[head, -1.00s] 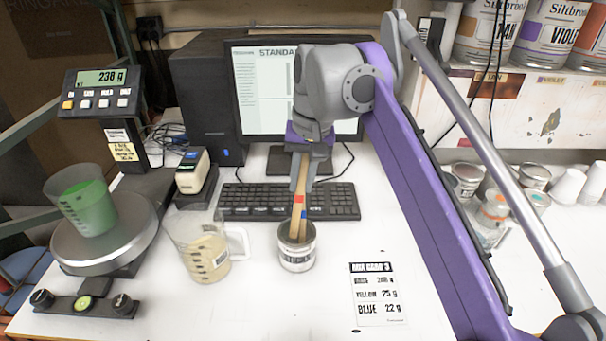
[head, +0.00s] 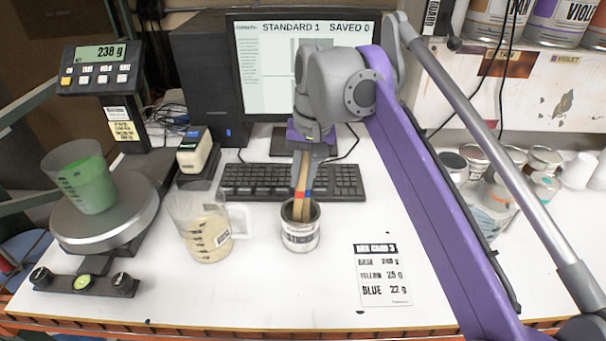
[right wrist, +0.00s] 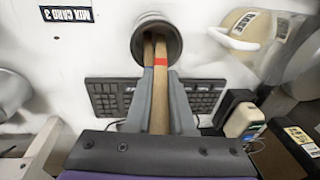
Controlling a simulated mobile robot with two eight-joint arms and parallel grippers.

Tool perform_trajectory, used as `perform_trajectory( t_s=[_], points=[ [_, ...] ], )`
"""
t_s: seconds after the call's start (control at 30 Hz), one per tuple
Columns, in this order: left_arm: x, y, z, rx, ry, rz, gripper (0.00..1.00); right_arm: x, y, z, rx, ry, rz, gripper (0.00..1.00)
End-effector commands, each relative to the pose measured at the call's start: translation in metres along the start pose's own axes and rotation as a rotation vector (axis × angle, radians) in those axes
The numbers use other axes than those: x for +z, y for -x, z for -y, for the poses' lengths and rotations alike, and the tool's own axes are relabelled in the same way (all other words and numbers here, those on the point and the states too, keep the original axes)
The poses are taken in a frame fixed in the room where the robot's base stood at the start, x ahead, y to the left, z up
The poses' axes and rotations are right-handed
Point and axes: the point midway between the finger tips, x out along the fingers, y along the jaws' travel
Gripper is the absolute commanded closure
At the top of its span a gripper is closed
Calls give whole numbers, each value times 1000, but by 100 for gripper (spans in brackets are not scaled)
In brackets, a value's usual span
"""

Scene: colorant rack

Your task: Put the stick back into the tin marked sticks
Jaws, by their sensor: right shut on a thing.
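The tin (head: 300,238) is a small silver can with a pale label that I cannot read clearly. It stands upright on the white bench, in front of the keyboard. My right gripper (head: 301,186) is just above the tin and shut on a wooden stick (head: 305,196) with red and blue bands. The stick's lower end is inside the tin and hidden by its wall. In the right wrist view, the held stick (right wrist: 160,75) lies between the fingers (right wrist: 158,103), and a second plain stick (right wrist: 148,50) stands beside it in the tin (right wrist: 156,27). My left gripper is not in view.
A jug of cream liquid (head: 203,232) stands left of the tin. A scale (head: 130,215) holds a cup of green liquid (head: 88,187). The keyboard (head: 248,182) lies behind, a printed card (head: 382,276) lies front right, and several small tins and cups stand at right.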

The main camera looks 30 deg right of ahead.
Motion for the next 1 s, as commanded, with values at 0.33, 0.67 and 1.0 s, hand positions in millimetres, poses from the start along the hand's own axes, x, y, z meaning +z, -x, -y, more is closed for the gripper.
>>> perform_trajectory(
  t_s=[0.33,0.67,1.0],
  points=[
    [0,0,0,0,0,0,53,0,0,0,0,0,0,44],
    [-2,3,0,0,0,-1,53,0,12,0,0,0,0,44],
    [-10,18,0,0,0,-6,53,-1,79,0,-1,-1,-1,44]
  ],
)
